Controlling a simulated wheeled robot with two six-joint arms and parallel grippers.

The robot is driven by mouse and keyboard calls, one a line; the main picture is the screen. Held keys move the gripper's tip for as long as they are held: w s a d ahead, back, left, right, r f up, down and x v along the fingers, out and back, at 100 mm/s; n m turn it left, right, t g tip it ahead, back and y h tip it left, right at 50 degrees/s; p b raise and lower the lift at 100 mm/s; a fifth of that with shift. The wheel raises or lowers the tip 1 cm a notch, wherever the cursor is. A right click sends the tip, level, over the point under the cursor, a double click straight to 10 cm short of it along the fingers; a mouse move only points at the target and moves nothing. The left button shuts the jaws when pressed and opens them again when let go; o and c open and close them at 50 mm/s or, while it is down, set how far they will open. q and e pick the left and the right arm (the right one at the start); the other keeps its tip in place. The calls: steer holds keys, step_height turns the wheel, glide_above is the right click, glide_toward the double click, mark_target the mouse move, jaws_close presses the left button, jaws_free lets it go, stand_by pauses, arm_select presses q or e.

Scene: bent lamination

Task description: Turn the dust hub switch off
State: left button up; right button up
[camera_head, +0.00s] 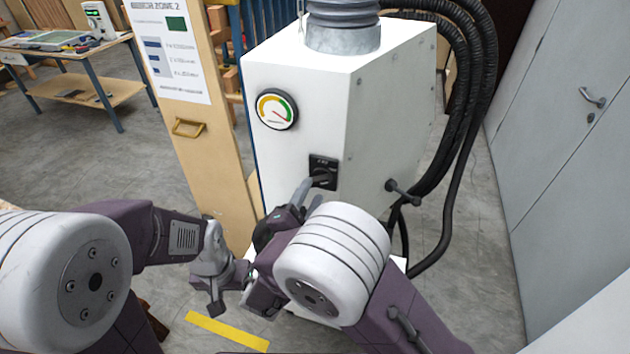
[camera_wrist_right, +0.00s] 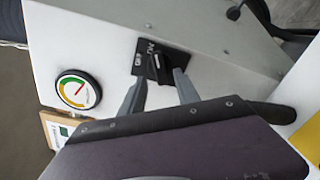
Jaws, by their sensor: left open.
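The dust hub (camera_head: 300,80) is a white cabinet with a grey duct on top. Its switch is a black rotary knob on a small black plate (camera_head: 322,172) low on the front face. In the right wrist view the switch (camera_wrist_right: 153,60) shows a short white mark on the knob. My right gripper (camera_head: 312,184) is in front of the switch, partly hidden by its own arm. In the right wrist view its two grey fingers (camera_wrist_right: 161,77) are apart, with tips close to either side of the knob; contact is unclear. My left gripper (camera_head: 217,303) is open, low and left of the hub, away from the switch.
A wooden panel with a poster (camera_head: 172,50) stands left of the hub. Black hoses (camera_head: 480,70) hang at its right, near grey cabinet doors (camera_head: 570,130). A workbench (camera_head: 70,60) is far left.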

mark_target(318, 185)
steer(key=shift+w+d+r, duration=0.1)
steer(key=shift+w+d, duration=0.3)
steer(key=shift+w, duration=0.2)
steer(key=shift+w+d+r, duration=0.1)
steer(key=shift+w+d, duration=0.3)
steer(key=shift+w, duration=0.15)
steer(key=shift+w+d+p, duration=0.15)
steer(key=shift+w+p, duration=0.15)
steer(key=shift+w+f, duration=0.15)
steer(key=shift+a, duration=0.2)
jaws_close()
arm_select(q)
steer(key=shift+s+d+r, duration=0.1)
steer(key=shift+d+r, duration=0.1)
steer(key=shift+r, duration=0.4)
